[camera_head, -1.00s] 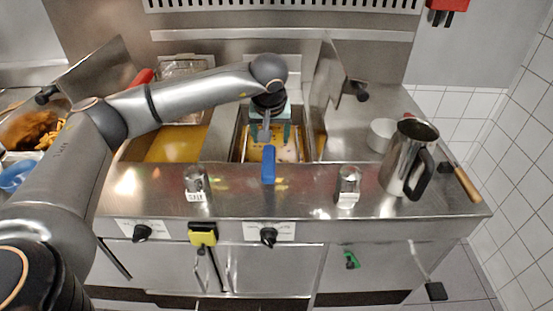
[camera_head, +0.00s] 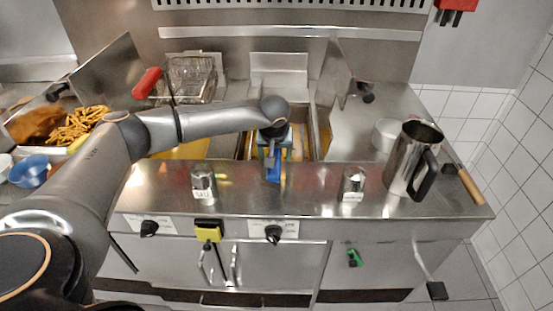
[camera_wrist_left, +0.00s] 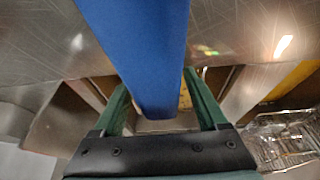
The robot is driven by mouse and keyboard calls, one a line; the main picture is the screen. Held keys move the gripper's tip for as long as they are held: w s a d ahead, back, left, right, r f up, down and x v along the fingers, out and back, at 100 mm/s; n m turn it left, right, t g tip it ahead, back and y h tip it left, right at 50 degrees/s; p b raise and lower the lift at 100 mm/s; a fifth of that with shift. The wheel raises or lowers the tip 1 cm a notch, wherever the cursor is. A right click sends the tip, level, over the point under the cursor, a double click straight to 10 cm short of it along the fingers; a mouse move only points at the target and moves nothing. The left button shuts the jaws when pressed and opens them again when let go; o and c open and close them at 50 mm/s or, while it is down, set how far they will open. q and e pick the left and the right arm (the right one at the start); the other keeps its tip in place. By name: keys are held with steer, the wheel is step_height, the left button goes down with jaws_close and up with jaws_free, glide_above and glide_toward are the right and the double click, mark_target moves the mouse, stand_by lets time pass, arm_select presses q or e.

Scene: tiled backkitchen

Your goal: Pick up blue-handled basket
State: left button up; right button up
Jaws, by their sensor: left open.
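The blue handle (camera_head: 273,173) of the basket points toward me over the front edge of the right fryer well. The basket itself sits in that well and is mostly hidden behind my left arm and gripper. My left gripper (camera_head: 274,150) is right over the handle, with its jaws open. In the left wrist view the wide blue handle (camera_wrist_left: 140,50) runs down between the two green fingers of the gripper (camera_wrist_left: 157,88), which stand on either side of it. Whether a finger touches the handle is unclear. My right gripper is not in view.
A red-handled basket (camera_head: 190,78) hangs behind the left fryer well. Salt shakers (camera_head: 204,184) (camera_head: 353,185) stand on the steel front ledge either side of the handle. A metal jug (camera_head: 411,160) stands at the right. Fries (camera_head: 80,125) lie in a tray at the left.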

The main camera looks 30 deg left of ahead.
arm_select(q)
jaws_close()
stand_by(0.4)
steer(key=shift+r, duration=0.1)
stand_by(0.8)
